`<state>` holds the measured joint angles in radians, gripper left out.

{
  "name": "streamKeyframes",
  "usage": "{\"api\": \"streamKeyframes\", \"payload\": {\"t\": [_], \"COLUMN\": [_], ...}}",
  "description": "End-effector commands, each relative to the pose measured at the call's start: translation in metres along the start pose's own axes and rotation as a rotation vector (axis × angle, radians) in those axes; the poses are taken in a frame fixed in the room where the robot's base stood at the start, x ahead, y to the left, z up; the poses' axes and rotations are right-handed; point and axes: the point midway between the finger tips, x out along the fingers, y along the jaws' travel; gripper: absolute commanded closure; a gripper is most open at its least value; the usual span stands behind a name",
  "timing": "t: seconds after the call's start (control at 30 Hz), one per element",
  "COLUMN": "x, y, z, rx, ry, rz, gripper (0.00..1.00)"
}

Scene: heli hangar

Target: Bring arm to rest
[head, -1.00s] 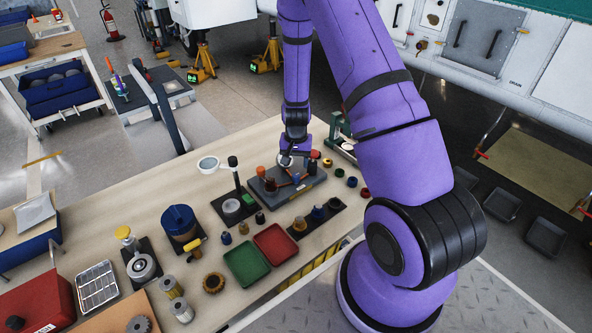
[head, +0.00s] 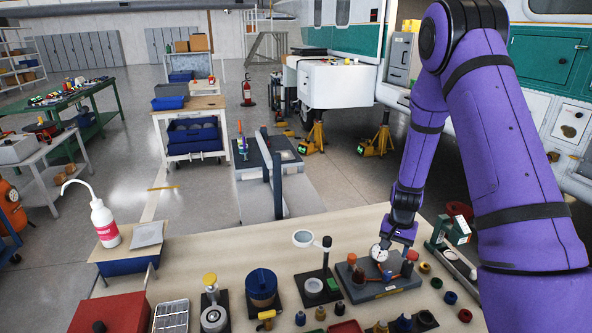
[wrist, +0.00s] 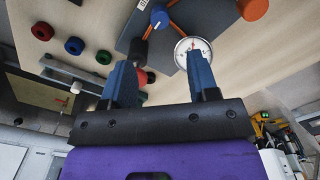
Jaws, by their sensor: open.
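My purple arm reaches down from the right in the head view. My gripper (head: 396,246) is at the far right part of the workbench (head: 225,250), just above a grey plate (head: 385,285) that bears a dial gauge (head: 379,253) on orange-brown rods. In the wrist view, my gripper (wrist: 163,77) has its two blue fingers apart, with nothing held between them. The white dial gauge (wrist: 193,53) shows just beyond the right finger's tip. I cannot tell whether the finger touches it.
A magnifier stand (head: 313,285), a blue canister (head: 262,287) and a red box (head: 112,312) stand left of the plate. Several coloured rings (head: 450,297) lie right of it. A green press (head: 448,235) stands close on the right.

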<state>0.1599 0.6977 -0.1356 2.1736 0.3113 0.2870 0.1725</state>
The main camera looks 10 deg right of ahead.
Motion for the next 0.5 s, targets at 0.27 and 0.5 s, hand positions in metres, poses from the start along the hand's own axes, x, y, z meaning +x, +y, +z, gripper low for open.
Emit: {"api": "streamKeyframes", "payload": {"t": [0.27,0.5], "x": [-0.053,-0.137], "y": [-0.014,-0.027], "z": [0.007,0.032], "rx": [-0.057,-0.161], "ry": [0.027,0.071], "rz": [-0.043,-0.101], "gripper": [0.45,0.45]}}
